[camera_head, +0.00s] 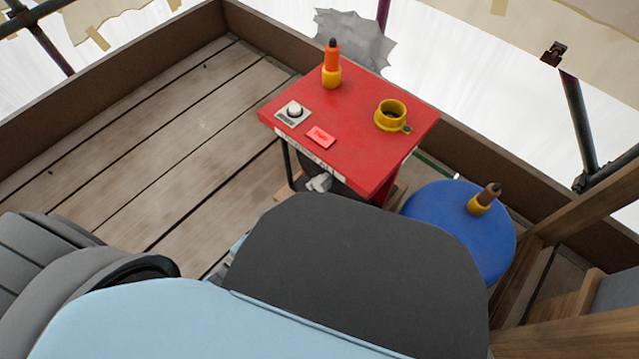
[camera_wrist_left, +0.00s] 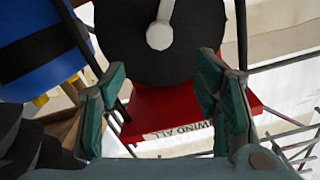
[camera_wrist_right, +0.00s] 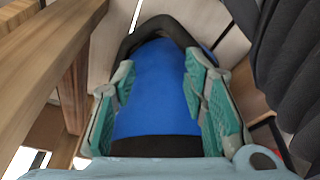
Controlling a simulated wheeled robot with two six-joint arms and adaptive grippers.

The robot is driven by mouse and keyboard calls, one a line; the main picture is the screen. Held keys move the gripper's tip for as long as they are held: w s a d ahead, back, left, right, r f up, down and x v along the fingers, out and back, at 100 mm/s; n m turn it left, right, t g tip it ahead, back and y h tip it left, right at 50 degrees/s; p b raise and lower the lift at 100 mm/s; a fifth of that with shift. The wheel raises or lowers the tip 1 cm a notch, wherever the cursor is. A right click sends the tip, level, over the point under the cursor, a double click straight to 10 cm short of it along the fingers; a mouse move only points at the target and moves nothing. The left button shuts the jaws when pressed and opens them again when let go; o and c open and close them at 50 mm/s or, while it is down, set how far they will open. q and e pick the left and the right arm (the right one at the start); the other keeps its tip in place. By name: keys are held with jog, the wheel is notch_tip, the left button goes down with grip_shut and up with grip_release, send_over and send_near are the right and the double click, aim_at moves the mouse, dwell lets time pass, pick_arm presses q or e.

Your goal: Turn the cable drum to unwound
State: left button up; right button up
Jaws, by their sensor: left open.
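The cable drum shows in the left wrist view as a large black disc (camera_wrist_left: 125,50) with a pale grey crank handle (camera_wrist_left: 160,32) on its face. In the head view the drum is mostly hidden below the red table, and its grey handle (camera_head: 319,183) shows just under the table's front edge. My left gripper (camera_wrist_left: 162,76) is open and empty, its teal fingers pointing toward the disc and apart from the handle. My right gripper (camera_wrist_right: 160,75) has its fingers spread, with a blue drum-like body (camera_wrist_right: 158,95) seen between them; I cannot tell whether they touch it.
The red table (camera_head: 360,150) bears an orange-handled tool (camera_head: 332,62) in a yellow holder, a yellow ring cup (camera_head: 388,125), a knob plate (camera_head: 293,113) and a red label (camera_head: 321,137). A blue round-topped drum (camera_head: 440,210) stands right. Planks lie clear at left.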

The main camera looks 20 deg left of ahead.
aim_at(319, 188)
pick_arm(q)
jog(key=b+x, duration=0.1)
jog(key=x, duration=0.8)
jog(key=shift+f+b, duration=0.1)
jog(key=shift+b, duration=0.25)
jog(key=b+x, duration=0.1)
jog(key=x, duration=0.3)
jog(key=shift+w, duration=0.2)
jog(key=shift+w+d, duration=0.15)
jog(key=shift+w, duration=0.1)
pick_arm(e)
notch_tip(319, 188, up, 7)
jog(key=shift+a+f+n, duration=0.2)
jog(key=shift+a+n, duration=0.1)
jog(key=shift+a, duration=0.05)
jog(key=shift+s, duration=0.1)
pick_arm(q)
grip_shut()
